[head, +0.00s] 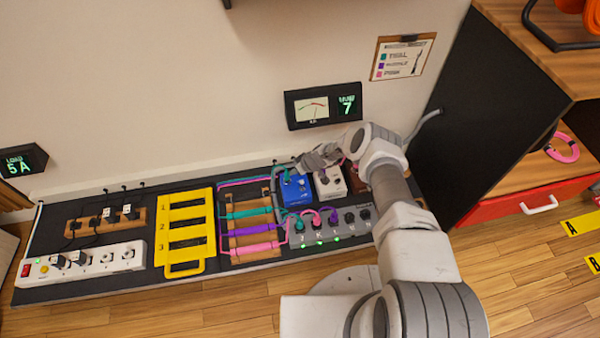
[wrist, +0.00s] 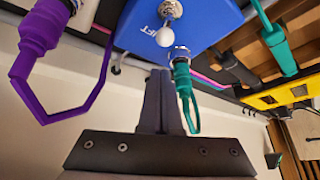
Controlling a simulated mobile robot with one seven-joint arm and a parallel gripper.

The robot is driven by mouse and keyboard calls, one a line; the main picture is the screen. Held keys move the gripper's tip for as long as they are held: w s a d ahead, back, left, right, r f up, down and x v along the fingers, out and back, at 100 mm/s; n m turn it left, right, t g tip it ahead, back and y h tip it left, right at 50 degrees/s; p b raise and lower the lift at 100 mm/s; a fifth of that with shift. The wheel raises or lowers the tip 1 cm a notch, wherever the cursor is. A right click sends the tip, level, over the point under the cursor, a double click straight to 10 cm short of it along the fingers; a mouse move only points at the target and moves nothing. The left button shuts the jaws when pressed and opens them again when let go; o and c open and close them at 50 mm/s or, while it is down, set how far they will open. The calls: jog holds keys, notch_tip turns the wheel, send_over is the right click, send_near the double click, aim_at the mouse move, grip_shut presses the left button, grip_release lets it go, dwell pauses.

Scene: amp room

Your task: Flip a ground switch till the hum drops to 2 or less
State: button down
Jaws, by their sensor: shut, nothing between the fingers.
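The hum display (head: 347,105) on the wall reads 7, beside a needle meter (head: 311,109). A blue box (head: 295,188) stands on the dark board below it, with a white box (head: 329,182) to its right. In the wrist view the blue box (wrist: 208,18) carries a toggle switch with a pale ball tip (wrist: 165,37) and lettering that seems to end in "IFT". A teal plug (wrist: 182,75) enters the box beside the toggle. My gripper (wrist: 163,80) is shut and empty, its fingertips close to the toggle and teal plug; contact is unclear. It also shows above the blue box (head: 303,163).
A grey pedal strip (head: 330,235) with teal, pink and purple cables lies in front of the boxes. A yellow rack (head: 186,230), a cable holder (head: 252,228) and a white power strip (head: 80,264) stand left. A dark cabinet (head: 480,130) stands right.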

aim_at(302, 184)
jog(key=shift+b+x, duration=0.45)
jog(key=shift+x, duration=0.6)
jog(key=shift+s+d+r, duration=0.1)
jog(key=shift+s+d, duration=0.1)
jog(key=shift+d, duration=0.15)
jog(key=shift+s+d+r, duration=0.15)
jog(key=shift+s+d, duration=0.4)
jog(key=shift+s, duration=0.05)
jog(key=shift+s+d+r, duration=0.15)
jog(key=shift+s+d, duration=0.45)
jog(key=shift+s, duration=0.05)
